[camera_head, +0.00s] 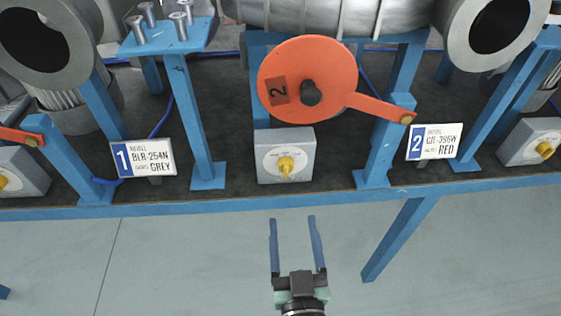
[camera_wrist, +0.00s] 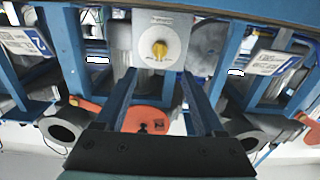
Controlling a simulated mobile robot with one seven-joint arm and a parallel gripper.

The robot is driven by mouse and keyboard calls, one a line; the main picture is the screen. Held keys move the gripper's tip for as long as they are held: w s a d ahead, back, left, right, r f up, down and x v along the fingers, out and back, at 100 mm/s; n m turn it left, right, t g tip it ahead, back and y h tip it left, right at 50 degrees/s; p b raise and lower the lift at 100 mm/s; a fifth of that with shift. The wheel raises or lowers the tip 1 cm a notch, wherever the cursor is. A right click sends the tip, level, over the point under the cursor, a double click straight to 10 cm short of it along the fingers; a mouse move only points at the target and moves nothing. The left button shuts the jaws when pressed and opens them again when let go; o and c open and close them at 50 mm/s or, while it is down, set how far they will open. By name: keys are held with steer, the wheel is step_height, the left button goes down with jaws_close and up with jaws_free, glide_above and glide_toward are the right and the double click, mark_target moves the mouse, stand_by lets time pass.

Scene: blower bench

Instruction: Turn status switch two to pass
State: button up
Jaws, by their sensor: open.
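A grey switch box with a white round dial (camera_head: 269,163) and a yellow knob (camera_head: 286,165) stands at the bench's front edge, below an orange disc marked 2 (camera_head: 330,75). The yellow knob (camera_wrist: 160,49) also shows in the wrist view, at the upper middle. The dial's lettering is too small to read, so I cannot tell its setting. My gripper (camera_head: 292,219) is open and empty, in front of the bench edge and short of the knob. In the wrist view its fingertips (camera_wrist: 159,72) stand apart on either side of the knob's line, not touching it.
Sign 1 (camera_head: 143,158) and sign 2 (camera_head: 434,142) stand left and right of the switch. Similar switch boxes sit at the far left (camera_head: 22,172) and far right (camera_head: 533,141). Blue posts and an orange lever (camera_head: 378,107) flank the switch. The floor in front is clear.

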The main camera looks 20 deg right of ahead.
mark_target(287, 174)
steer(key=b+x, duration=0.1)
steer(key=x, duration=1.1)
steer(key=shift+w+d, duration=0.1)
steer(key=shift+w, duration=0.2)
steer(key=shift+c, duration=0.2)
jaws_close()
